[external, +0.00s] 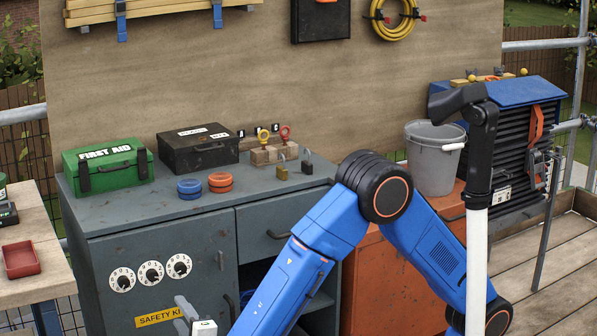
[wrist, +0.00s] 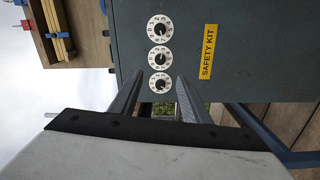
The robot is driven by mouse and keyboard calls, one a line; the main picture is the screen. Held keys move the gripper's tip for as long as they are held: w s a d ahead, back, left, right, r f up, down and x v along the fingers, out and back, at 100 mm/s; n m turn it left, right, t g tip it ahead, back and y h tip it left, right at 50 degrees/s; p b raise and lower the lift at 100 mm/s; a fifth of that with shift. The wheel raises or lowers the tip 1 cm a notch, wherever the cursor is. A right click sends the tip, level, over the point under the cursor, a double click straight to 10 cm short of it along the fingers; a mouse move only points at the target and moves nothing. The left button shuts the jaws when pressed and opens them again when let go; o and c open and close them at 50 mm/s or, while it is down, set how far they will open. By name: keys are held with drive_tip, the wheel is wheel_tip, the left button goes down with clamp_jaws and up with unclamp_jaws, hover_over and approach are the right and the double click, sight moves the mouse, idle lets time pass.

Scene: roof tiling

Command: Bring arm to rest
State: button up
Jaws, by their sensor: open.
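My gripper (wrist: 155,92) is open and empty in the wrist view, its two grey fingers apart and pointing at the front of the grey cabinet (wrist: 222,50). Three white dials (wrist: 160,57) show just beyond the fingertips. In the external view, my gripper (external: 186,316) shows only partly at the bottom edge, low in front of the cabinet (external: 100,235). My blue arm (external: 330,225) is raised in a bent shape in front of the cabinet and reaches down to the left. I cannot tell the exact gap to the dials.
A grey bucket (external: 433,158) stands right, behind my arm. A table with a red tray (external: 21,259) is at left.

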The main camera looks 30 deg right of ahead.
drive_tip(key=w+d+r+m+g+h, duration=0.25)
drive_tip(key=w+d+r, duration=0.35)
drive_tip(key=d, duration=0.4)
drive_tip(key=w+d+r+m+g+h, duration=0.2)
drive_tip(key=w+d+r+h, duration=0.25)
drive_tip(key=w+d, duration=0.45)
drive_tip(key=w+d+r+m+g, duration=0.1)
drive_tip(key=d+r+g, duration=0.2)
drive_tip(key=d, duration=0.9)
drive_tip(key=d+r+m+g, duration=0.2)
drive_tip(key=d+r+g, duration=0.15)
drive_tip(key=d, duration=0.95)
drive_tip(key=s+d+m+g+y, duration=0.1)
drive_tip(key=s+d+g, duration=0.15)
drive_tip(key=d, duration=0.65)
drive_tip(key=s+d+m+g+y, duration=0.1)
drive_tip(key=s+d, duration=0.3)
drive_tip(key=d, duration=0.4)
drive_tip(key=s+d+f+m+y, duration=0.2)
drive_tip(key=s+d+f+m, duration=0.1)
drive_tip(key=s, duration=0.4)
drive_tip(key=s+d+f+m+y, duration=0.3)
drive_tip(key=s+d+f, duration=0.2)
drive_tip(key=s+f, duration=0.1)
drive_tip(key=shift+s+f+t+y, duration=0.15)
drive_tip(key=shift+s+t+y, duration=0.25)
drive_tip(key=shift+s, duration=0.5)
